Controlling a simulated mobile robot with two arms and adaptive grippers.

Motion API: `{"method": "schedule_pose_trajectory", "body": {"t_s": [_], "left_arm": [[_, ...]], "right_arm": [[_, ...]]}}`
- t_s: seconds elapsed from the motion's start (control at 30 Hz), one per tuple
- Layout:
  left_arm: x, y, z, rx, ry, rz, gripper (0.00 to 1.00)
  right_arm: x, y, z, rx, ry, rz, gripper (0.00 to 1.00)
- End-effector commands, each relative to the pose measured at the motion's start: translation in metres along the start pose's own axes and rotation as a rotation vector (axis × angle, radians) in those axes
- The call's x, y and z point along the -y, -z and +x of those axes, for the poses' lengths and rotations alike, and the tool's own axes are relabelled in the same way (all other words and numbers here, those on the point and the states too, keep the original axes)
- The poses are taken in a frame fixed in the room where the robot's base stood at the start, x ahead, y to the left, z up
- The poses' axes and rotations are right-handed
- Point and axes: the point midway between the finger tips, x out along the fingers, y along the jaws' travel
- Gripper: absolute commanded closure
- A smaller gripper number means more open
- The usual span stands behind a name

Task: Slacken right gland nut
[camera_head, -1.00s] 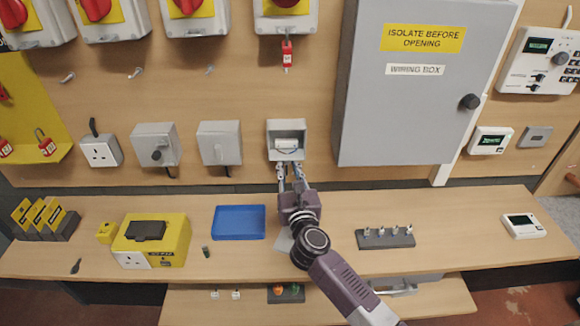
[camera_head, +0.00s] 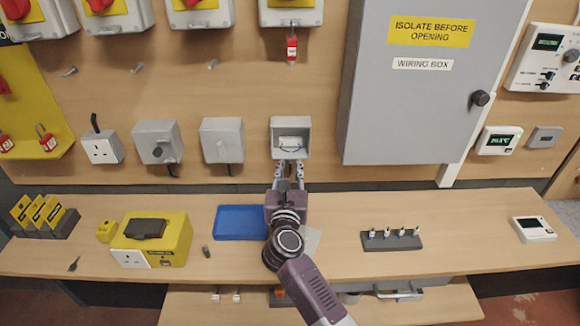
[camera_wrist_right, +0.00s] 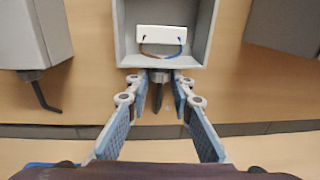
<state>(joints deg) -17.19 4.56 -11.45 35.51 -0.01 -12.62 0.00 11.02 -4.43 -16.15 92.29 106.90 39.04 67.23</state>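The open grey box (camera_head: 291,122) is on the wall, with a white terminal block (camera_wrist_right: 161,34) and a brown and a blue wire inside. A metal gland nut (camera_wrist_right: 158,76) sits under the box, with a dark cable stub (camera_wrist_right: 157,98) hanging below it. My right gripper (camera_wrist_right: 158,90) points up at the box from below. Its two fingers are apart, one on each side of the gland and stub, with visible gaps. In the head view the right gripper (camera_head: 290,172) hides the gland. My left gripper is not in view.
Closed grey boxes (camera_head: 222,140) are to the left, and the large wiring box (camera_head: 415,100) is to the right. On the bench below are a blue tray (camera_head: 240,223), a yellow unit (camera_head: 165,238) and a dark rack (camera_head: 392,240) of small parts.

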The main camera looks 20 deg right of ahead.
Motion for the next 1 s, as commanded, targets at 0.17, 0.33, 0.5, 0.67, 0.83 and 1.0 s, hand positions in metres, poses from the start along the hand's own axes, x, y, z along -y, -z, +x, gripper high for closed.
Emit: {"method": "schedule_pose_trajectory", "body": {"t_s": [0.17,0.33,0.5,0.67,0.83,1.0], "left_arm": [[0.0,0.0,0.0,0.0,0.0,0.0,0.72],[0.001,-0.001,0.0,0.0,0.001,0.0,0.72],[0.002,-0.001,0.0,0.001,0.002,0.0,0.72],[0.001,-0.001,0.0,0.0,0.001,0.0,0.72],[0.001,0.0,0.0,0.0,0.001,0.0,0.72],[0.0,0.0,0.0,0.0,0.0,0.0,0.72]], "right_arm": [[0.0,0.0,0.0,0.0,-0.001,0.0,0.64],[0.0,0.0,0.0,0.0,-0.001,0.0,0.64],[0.0,0.001,-0.009,-0.002,-0.001,0.001,0.64],[-0.001,0.002,-0.038,-0.004,-0.002,0.002,0.64],[0.0,0.002,-0.075,-0.004,-0.001,0.003,0.64],[0.0,0.001,-0.104,-0.003,0.0,0.001,0.64]]}}
